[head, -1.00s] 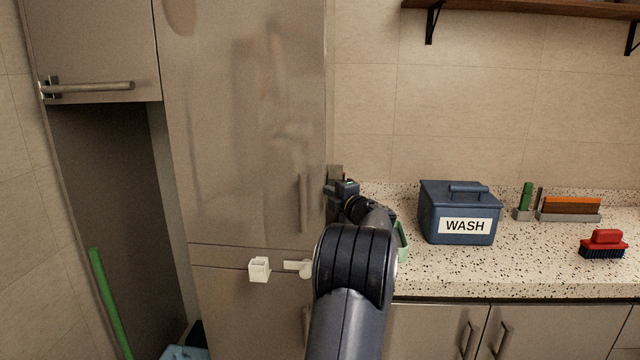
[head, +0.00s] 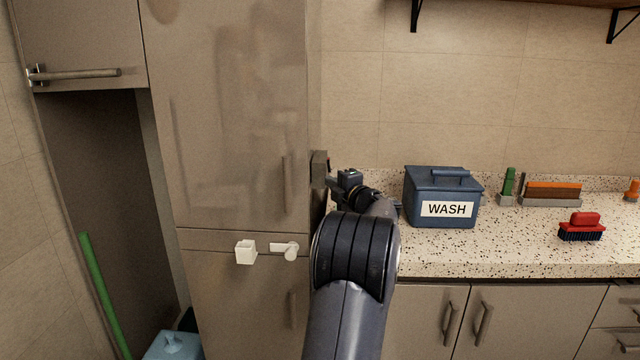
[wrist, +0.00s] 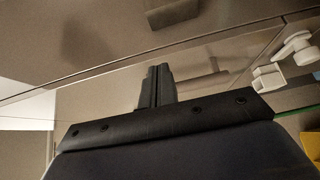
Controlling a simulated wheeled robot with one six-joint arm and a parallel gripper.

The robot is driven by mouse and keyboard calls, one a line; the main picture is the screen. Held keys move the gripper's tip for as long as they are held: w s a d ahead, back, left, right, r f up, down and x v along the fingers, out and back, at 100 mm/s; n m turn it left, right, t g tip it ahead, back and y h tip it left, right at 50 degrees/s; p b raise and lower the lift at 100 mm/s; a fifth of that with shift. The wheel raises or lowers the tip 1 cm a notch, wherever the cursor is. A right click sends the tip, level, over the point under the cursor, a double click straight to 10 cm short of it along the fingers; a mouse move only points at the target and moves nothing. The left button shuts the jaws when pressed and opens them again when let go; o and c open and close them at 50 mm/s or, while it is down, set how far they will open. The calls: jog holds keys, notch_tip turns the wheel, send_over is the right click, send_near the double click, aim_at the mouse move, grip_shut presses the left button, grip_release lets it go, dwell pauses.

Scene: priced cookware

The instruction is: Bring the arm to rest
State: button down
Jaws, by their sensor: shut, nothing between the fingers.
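My arm rises from the bottom middle of the head view and reaches forward past the right edge of the tall cabinet (head: 235,130). My gripper (wrist: 155,72) shows in the wrist view with its two dark fingers together and nothing between them. In the head view the fingers are largely hidden by the arm's own links. The wrist view faces the cabinet front, with a dark handle (wrist: 172,12) above the fingers and a white latch (wrist: 292,50) to the right. I cannot tell how far the fingertips are from the cabinet.
A blue lidded box marked WASH (head: 441,198) stands on the speckled counter (head: 520,250) right of my arm. A red brush (head: 581,228) lies farther right. The white latch (head: 286,250) juts from the cabinet left of my arm. A green pole (head: 104,295) leans at the left.

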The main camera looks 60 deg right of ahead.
jog(key=s, duration=0.2)
jog(key=s+d, duration=0.1)
jog(key=s, duration=0.1)
jog(key=shift+s, duration=0.15)
jog(key=shift+r, duration=0.1)
